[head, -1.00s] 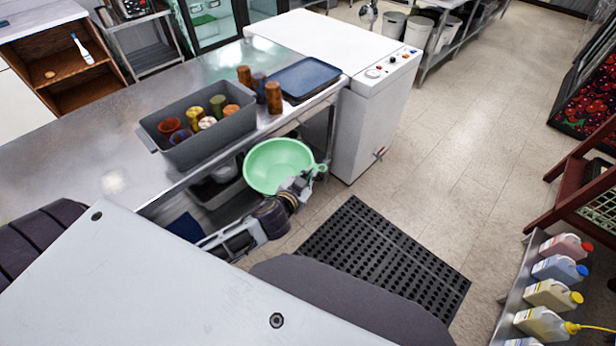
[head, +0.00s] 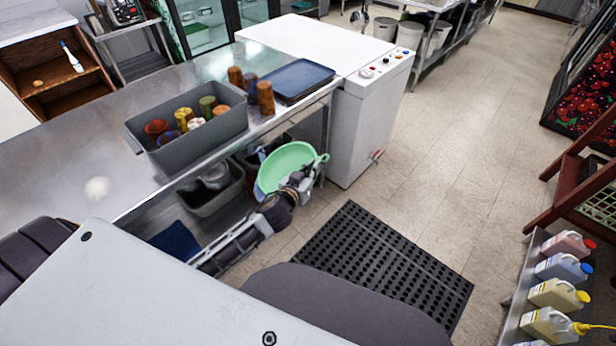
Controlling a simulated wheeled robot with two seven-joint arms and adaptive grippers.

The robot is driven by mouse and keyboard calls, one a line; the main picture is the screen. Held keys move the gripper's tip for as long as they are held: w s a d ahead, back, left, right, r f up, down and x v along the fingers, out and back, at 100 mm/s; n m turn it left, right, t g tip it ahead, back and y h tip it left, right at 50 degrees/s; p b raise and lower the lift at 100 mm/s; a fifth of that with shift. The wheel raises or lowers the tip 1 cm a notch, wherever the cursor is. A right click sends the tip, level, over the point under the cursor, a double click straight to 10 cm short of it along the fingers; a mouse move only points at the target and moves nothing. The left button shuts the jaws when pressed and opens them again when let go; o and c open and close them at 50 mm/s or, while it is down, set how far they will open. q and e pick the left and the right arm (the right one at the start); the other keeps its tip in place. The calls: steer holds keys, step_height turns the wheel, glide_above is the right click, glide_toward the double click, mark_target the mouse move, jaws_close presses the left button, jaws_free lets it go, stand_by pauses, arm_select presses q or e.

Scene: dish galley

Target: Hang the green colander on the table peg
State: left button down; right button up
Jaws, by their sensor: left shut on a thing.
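The green colander (head: 288,163) is off the front edge of the steel table (head: 60,165), below the level of its top and tilted, with its open side facing up and left. My left gripper (head: 300,185) is shut on the colander at its lower right rim, and the gripper partly covers that rim. A small green handle loop shows at the colander's right, close to the table's front right leg. I cannot make out the table peg; the colander and gripper may hide it. My right gripper is not in view.
A grey bin (head: 190,130) of cups, several brown tumblers (head: 265,98) and dark blue trays (head: 297,80) stand on the table. A white machine (head: 370,110) adjoins its right end. A black floor mat (head: 385,262) lies in front. Bottles (head: 560,295) stand at lower right.

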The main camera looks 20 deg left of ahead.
arm_select(q)
steer(key=w+d+f+n+t+h+b, duration=0.4)
steer(key=w+d+f+n+t+b, duration=0.1)
steer(key=w+f+n+b, duration=0.2)
steer(key=shift+w+f+n+b, duration=0.25)
steer(key=shift+f+n+b, duration=0.6)
steer(key=shift+n+b, duration=0.65)
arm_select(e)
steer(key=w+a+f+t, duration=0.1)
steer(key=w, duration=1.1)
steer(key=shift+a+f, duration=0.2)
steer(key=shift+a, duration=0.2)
arm_select(q)
steer(key=shift+d+f+b, duration=0.2)
steer(key=shift+b, duration=0.2)
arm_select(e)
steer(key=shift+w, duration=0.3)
arm_select(q)
steer(key=shift+r, duration=0.1)
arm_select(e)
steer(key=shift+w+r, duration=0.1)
